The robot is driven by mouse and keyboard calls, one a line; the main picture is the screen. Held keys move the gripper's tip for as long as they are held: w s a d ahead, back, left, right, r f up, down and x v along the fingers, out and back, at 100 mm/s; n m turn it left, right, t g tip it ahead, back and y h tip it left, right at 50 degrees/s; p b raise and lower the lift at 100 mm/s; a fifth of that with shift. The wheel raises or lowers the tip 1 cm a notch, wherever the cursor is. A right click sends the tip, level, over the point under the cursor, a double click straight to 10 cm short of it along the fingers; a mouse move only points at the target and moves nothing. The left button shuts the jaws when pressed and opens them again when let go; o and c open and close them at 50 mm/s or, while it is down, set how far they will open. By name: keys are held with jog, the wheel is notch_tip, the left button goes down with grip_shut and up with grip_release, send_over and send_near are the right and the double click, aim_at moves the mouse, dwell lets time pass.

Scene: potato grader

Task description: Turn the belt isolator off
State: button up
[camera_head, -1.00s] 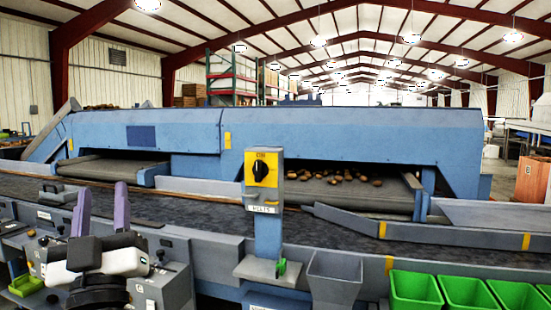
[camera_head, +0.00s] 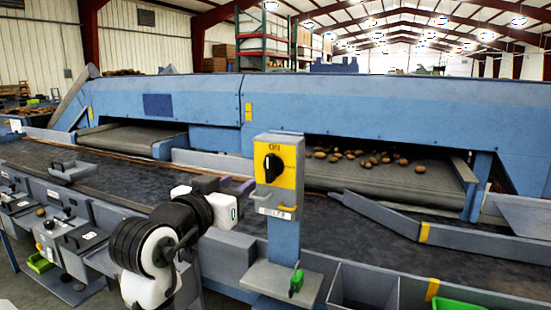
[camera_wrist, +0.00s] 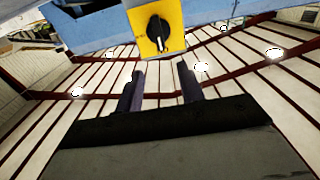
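The belt isolator is a black rotary knob (camera_head: 272,168) on a yellow plate (camera_head: 287,154), on a grey box atop a blue post. "ON" is printed above the knob, whose handle looks about upright. A label (camera_head: 272,207) below seems to read "BELTS". My gripper (camera_head: 225,187) is left of the box and a little lower than the knob, apart from it. In the wrist view the knob (camera_wrist: 158,33) is at top centre, beyond the fingertips; that picture looks upside down. The fingers (camera_wrist: 158,76) are apart with nothing between them. The gripper's exact distance to the knob is unclear.
A green-handled thing (camera_head: 296,281) sits on the post's grey base. A dark conveyor belt (camera_head: 110,180) runs behind the post, with potatoes (camera_head: 370,158) under the blue machine (camera_head: 380,115). Grey bins (camera_head: 362,287) stand at right, grey control boxes (camera_head: 75,240) at left.

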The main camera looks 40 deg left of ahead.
aim_at(268, 163)
jog(key=p+x, duration=0.4)
jog(key=x, duration=0.9)
jog(key=shift+w+a, duration=0.1)
jog(key=shift+w, duration=0.05)
grip_shut()
